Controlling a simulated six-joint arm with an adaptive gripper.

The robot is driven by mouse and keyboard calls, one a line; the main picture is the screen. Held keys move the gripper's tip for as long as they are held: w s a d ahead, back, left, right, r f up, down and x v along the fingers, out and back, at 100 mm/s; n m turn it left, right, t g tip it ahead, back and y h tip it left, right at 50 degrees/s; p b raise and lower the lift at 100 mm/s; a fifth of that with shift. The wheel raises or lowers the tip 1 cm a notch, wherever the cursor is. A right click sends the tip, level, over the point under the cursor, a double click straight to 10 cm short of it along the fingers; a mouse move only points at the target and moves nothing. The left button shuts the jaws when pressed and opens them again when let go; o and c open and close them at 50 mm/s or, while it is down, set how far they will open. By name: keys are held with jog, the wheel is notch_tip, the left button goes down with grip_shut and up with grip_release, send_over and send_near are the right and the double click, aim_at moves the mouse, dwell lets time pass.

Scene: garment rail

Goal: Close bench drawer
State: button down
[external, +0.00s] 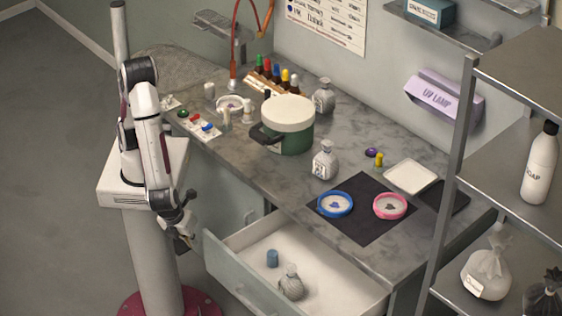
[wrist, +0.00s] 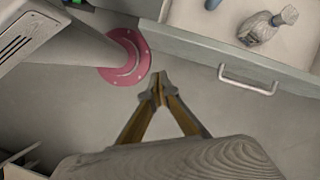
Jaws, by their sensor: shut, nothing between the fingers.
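The bench drawer (external: 335,262) is pulled out from under the bench in the external view. Inside it lie a small blue cylinder (external: 272,258) and a grey bottle (external: 291,283). In the wrist view the drawer front (wrist: 235,57) runs across the upper part, with its light bar handle (wrist: 247,80) on the outer face. The grey bottle also shows in the wrist view (wrist: 268,26). My gripper (external: 186,243) is shut and empty, low and left of the drawer front, apart from it. In the wrist view its fingertips (wrist: 158,82) meet, left of the handle.
The bench top (external: 240,170) holds a green pot (external: 288,125), bottles and a dark mat (external: 360,225) with two dishes. A metal shelf (external: 500,185) stands at right. My base and its red floor flange are left of the drawer. Floor in front of the drawer looks clear.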

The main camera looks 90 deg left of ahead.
jog(key=w+d+f+m+t, duration=0.1)
jog(key=w+d+f+m, duration=0.1)
jog(key=d+m, duration=0.3)
jog(key=shift+w+f+m+h, duration=0.15)
jog(key=shift+f+m+h, duration=0.15)
jog(key=shift+f+h, duration=0.1)
jog(key=shift+a, duration=0.1)
jog(key=shift+f, duration=0.15)
send_near(219, 268)
notch_tip(219, 268, down, 5)
jog(key=w+d, duration=0.2)
jog(key=d, duration=0.1)
jog(key=shift+w+a, duration=0.6)
jog(key=shift+a, duration=0.15)
dwell(0.3)
